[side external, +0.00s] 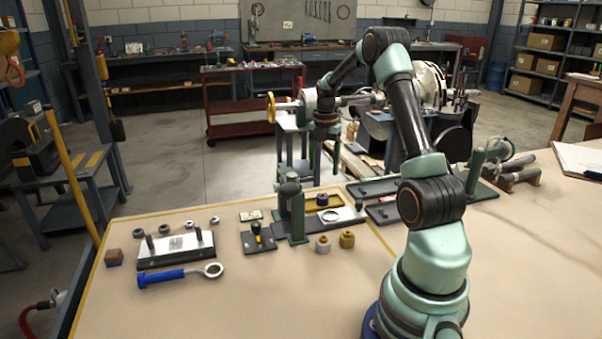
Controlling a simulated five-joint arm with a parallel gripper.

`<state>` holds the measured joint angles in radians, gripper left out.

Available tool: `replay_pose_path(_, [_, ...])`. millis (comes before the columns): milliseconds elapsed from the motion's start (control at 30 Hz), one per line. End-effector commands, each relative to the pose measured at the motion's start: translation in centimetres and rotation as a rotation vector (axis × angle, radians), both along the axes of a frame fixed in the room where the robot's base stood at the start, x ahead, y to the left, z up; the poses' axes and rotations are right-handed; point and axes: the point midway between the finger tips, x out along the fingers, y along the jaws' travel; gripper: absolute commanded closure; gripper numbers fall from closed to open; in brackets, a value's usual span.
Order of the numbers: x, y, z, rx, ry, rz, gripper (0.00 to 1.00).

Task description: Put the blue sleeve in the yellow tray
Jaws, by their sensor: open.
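The yellow tray (338,199) is a low dark-floored tray with a yellow rim, behind the green post on the bench. A small blue piece, which looks like the blue sleeve (322,199), shows at the tray. I cannot tell whether it rests on the tray floor or stands just in front. My gripper (324,174) points down above the tray area, its fingers apart with nothing visible between them. It is clear of the blue piece.
A green post fixture (292,215) stands close in front of the tray. A white plate (345,215) with a ring lies beside it. Brass-coloured knobs (347,239) stand nearer.

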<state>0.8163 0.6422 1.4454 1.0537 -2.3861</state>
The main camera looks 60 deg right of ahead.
Motion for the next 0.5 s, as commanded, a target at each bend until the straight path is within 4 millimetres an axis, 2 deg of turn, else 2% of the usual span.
replay_pose_path(100, [0.0,0.0,1.4,-0.001,-0.001,0.0,0.24])
replay_pose_path(267, [0.3,0.6,2.6,-0.005,-0.005,-0.016,0.24])
replay_pose_path(367, [1.3,2.6,4.3,-0.023,-0.026,-0.086,0.24])
replay_pose_path(467, [2.5,6.2,6.8,-0.043,-0.067,-0.216,0.24])
replay_pose_path(500, [2.9,8.0,7.8,-0.049,-0.089,-0.28,0.24])
